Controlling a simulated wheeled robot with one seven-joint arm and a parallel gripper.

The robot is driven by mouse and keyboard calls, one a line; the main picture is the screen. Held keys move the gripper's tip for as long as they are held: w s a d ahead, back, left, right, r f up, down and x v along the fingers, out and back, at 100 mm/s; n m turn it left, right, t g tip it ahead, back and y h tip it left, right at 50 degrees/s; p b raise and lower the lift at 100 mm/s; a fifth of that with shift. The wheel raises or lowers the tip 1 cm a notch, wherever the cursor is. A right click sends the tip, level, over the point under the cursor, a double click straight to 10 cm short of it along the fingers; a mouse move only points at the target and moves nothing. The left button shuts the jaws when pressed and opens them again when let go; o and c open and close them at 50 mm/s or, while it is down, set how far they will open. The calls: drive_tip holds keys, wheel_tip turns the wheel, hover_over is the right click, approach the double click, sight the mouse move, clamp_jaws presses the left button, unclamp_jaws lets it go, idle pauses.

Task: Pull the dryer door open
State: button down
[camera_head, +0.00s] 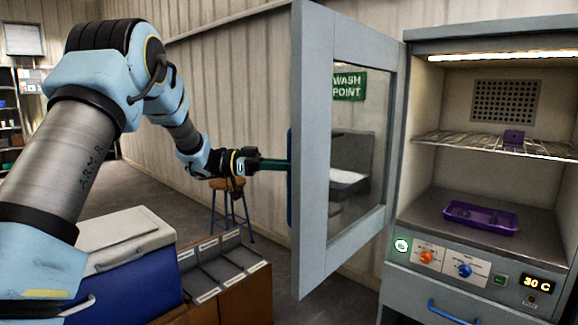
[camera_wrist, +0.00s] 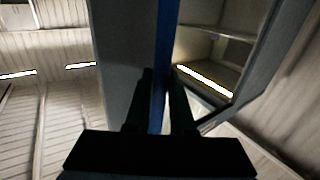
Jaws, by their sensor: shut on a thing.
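The dryer door (camera_head: 312,160) is a grey-blue frame with a glass window, swung wide open on the left side of the dryer (camera_head: 480,105). Its blue handle (camera_head: 290,175) shows as a thin strip on the door's outer face. My gripper (camera_head: 285,164) reaches the handle from the left and is shut on it. In the wrist view, the blue handle (camera_wrist: 166,45) runs up between the two dark fingers (camera_wrist: 161,95), and the grey door (camera_wrist: 122,60) lies behind it. The fingertips are partly hidden by shadow.
A blue cooler (camera_head: 125,265), a divided brown box (camera_head: 235,285) and a stool (camera_head: 230,205) stand left of the door.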

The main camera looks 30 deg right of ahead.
drive_tip(key=shift+w, duration=0.1)
idle(0.3)
drive_tip(key=c, duration=0.8)
unclamp_jaws()
drive_tip(key=shift+o, duration=0.2)
drive_tip(key=b+v, duration=0.3)
drive_tip(key=v, duration=0.7)
drive_tip(key=shift+w+a+b, duration=0.25)
drive_tip(key=shift+b, duration=0.05)
